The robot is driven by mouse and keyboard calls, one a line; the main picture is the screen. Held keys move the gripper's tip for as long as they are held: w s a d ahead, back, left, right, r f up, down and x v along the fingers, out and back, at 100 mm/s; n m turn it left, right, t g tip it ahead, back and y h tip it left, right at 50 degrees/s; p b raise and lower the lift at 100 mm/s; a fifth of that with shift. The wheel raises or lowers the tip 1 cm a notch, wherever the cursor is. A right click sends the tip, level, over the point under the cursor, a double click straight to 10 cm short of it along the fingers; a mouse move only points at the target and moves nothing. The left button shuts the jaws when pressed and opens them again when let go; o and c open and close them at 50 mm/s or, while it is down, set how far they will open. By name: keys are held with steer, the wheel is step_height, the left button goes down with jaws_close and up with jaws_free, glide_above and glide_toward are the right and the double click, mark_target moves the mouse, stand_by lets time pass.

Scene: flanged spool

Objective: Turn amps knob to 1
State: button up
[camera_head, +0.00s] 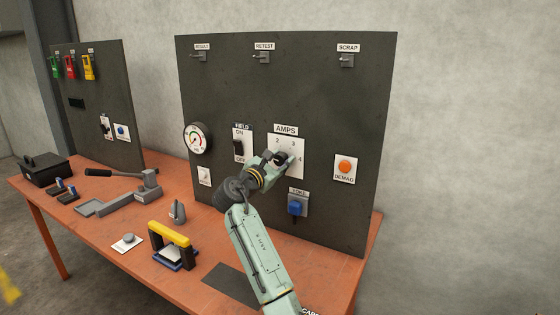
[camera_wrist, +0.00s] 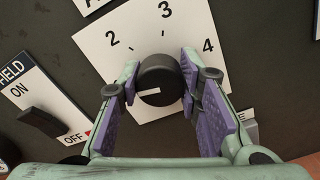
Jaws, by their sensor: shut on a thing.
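The black amps knob (camera_wrist: 160,78) sits on a white plate (camera_wrist: 185,25) marked 2, 3 and 4 in the wrist view; no 1 shows there. Its white pointer line points left and slightly down in that view, away from the 2, 3 and 4. My gripper (camera_wrist: 158,83) is shut on the knob, with one purple-padded finger on each side. In the head view, my gripper (camera_head: 280,158) covers much of the knob and the lower left of the AMPS plate (camera_head: 298,145).
The field switch (camera_head: 239,147) is close left of my gripper. A blue-buttoned box (camera_head: 297,208) is below the plate, and the orange demag button (camera_head: 345,166) is to the right. A gauge (camera_head: 197,138) is further left. A yellow-topped part (camera_head: 171,233) stands on the orange bench.

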steer(key=shift+r+n, duration=0.1)
steer(key=shift+n, duration=1)
steer(key=o, duration=1.1)
steer(key=shift+o, duration=0.2)
steer(key=v, duration=1.2)
